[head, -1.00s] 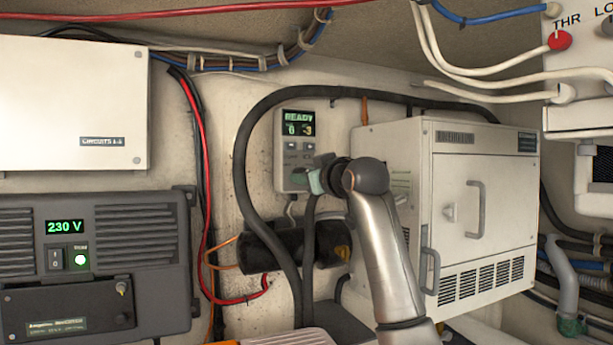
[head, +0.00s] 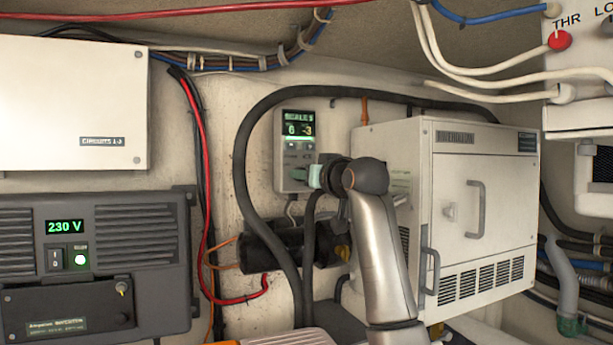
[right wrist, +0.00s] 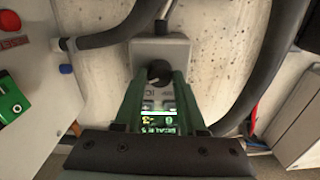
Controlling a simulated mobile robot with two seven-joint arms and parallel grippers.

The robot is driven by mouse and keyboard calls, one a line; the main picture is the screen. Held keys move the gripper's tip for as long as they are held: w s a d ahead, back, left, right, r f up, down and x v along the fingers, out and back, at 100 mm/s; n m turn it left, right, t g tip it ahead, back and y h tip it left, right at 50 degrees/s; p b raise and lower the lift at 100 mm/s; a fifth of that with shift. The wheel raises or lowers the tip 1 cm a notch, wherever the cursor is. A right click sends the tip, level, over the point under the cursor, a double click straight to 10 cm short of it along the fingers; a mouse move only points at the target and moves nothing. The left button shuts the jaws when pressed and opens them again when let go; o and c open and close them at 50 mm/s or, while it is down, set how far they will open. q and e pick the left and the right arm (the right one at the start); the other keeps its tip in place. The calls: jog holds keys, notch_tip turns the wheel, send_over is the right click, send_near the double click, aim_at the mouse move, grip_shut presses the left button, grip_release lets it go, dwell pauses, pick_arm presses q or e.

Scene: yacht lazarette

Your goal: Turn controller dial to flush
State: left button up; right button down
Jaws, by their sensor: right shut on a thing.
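The controller (head: 294,150) is a small grey box on the back wall. Its lit display (head: 299,123) now reads "SCALE" with "6" and "-3" below. In the right wrist view the controller (right wrist: 178,47) fills the middle, its display upside down near the bottom. The dark round dial (right wrist: 159,71) sits between the green fingertips of my right gripper (right wrist: 159,76), which is shut on it. In the head view my right gripper (head: 318,177) reaches the controller's lower part, and its wrist hides the dial. My left gripper is not in view.
A thick black hose (head: 241,150) loops around the controller. A white cabinet (head: 475,200) stands close on the right, beside my right arm. A black cylinder (head: 262,250) lies below the controller. A grey 230 V unit (head: 140,245) is at left.

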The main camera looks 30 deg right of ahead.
jog(key=shift+f, duration=0.15)
jog(key=shift+c, duration=2.4)
grip_release()
jog(key=s+b, duration=0.4)
jog(key=s, duration=0.8)
jog(key=shift+s+a+b, duration=0.25)
jog(key=shift+a+b, duration=0.15)
